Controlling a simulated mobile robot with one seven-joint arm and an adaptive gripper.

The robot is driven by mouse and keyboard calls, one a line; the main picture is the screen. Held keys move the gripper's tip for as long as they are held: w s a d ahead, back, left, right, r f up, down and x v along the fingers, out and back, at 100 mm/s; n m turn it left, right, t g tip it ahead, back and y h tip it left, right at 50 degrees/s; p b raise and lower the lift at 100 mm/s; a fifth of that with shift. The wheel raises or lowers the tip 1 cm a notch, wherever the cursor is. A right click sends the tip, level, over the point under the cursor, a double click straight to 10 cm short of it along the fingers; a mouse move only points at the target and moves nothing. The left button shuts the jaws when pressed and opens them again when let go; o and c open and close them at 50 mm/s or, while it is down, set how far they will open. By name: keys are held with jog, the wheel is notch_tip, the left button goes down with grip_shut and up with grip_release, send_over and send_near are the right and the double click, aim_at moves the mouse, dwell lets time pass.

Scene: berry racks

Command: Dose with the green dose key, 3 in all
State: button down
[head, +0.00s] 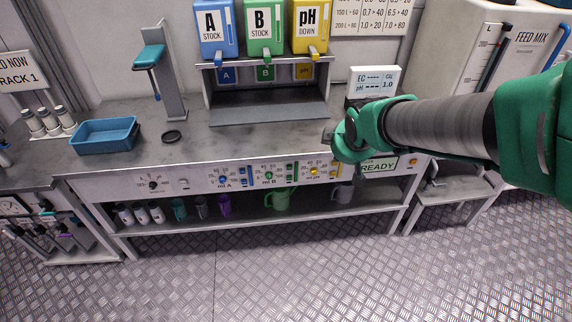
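The green dose key (291,172) is a small upright green piece on the front panel of the bench, just right of the green dial (268,176) marked ml B. My gripper (329,136) is at the bench's front edge, above and right of the green key and apart from it in the picture. Its fingertips are small and dark, so I cannot tell whether it is open or shut. The green B stock container (263,28) hangs above the bench between the blue A container (215,30) and the yellow pH container (309,27).
A green jug (277,198) and a grey jug (343,192) stand on the lower shelf. The blue dial (223,180) and yellow dial (314,171) flank the green one. A meter (375,80) stands behind my arm. A blue tray (105,136) sits left; floor in front is clear.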

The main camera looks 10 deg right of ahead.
jog(key=w+a+f+n+p, duration=0.1)
jog(key=w+f+n, duration=0.4)
jog(key=w+f, duration=0.6)
jog(key=n+t+y+p, duration=0.2)
jog(key=n+y, duration=0.1)
jog(key=n, duration=0.5)
send_near(289, 178)
jog(key=v, duration=0.7)
notch_tip(289, 178, down, 11)
jog(key=a+n+y, duration=0.1)
jog(key=a+n, duration=0.2)
jog(key=shift+s+n, duration=0.3)
jog(key=shift+s, duration=0.2)
jog(key=shift+w, duration=0.15)
jog(key=w, duration=0.8)
jog(key=shift+w, duration=0.25)
